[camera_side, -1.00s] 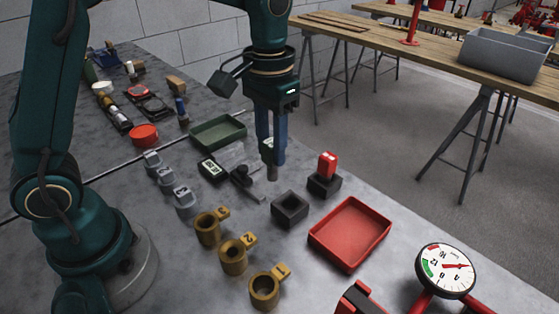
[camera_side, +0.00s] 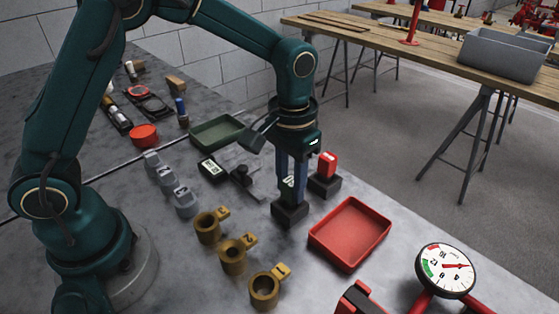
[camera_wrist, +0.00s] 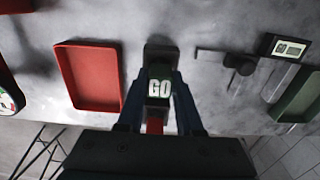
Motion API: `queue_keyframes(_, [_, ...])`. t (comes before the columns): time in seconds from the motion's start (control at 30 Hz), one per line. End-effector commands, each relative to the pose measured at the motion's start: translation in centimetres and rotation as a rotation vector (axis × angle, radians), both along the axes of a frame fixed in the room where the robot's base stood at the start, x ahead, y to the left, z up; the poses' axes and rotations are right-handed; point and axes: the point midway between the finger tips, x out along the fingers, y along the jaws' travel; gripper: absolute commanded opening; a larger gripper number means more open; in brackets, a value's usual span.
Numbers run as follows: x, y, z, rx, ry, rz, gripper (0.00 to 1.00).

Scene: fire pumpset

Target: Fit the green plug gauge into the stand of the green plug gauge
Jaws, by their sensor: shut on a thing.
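The green plug gauge (camera_side: 287,188), dark green with a pale label, is upright between my gripper's blue fingers. In the wrist view the label on the gauge (camera_wrist: 159,89) reads GO. My gripper (camera_side: 291,181) is shut on the gauge, directly over the stand of the green plug gauge (camera_side: 290,215), a black square block. The same stand (camera_wrist: 160,50) shows behind the gauge in the wrist view. The gauge's lower end meets the stand's top and its metal tip is hidden, so I cannot tell whether it is fully seated.
A red plug gauge (camera_side: 327,165) stands in its black stand (camera_side: 324,186) close to the right of my gripper. A red tray (camera_side: 350,233) lies to the front right. Brass rings (camera_side: 233,256), grey numbered pieces (camera_side: 186,203) and a green tray (camera_side: 217,131) lie left.

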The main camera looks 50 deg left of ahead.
Motion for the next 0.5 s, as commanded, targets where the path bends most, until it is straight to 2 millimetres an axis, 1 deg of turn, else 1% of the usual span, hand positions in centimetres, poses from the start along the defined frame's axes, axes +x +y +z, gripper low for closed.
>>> queue_keyframes(0.03, [0.0,0.0,-0.18,0.0,0.001,0.0,0.0])
queue_keyframes(0.07, [0.0,0.0,-0.19,0.0,0.0,0.0,0.42])
queue_keyframes(0.1, [0.0,0.0,-0.17,0.0,0.0,0.0,0.58])
queue_keyframes(0.13, [0.0,0.01,-0.16,0.0,0.0,0.0,0.65])
queue_keyframes(0.43, [-0.01,0.01,-0.1,0.0,0.0,0.0,0.65])
queue_keyframes(0.5, [0.0,0.01,0.17,0.0,0.0,0.0,0.65])
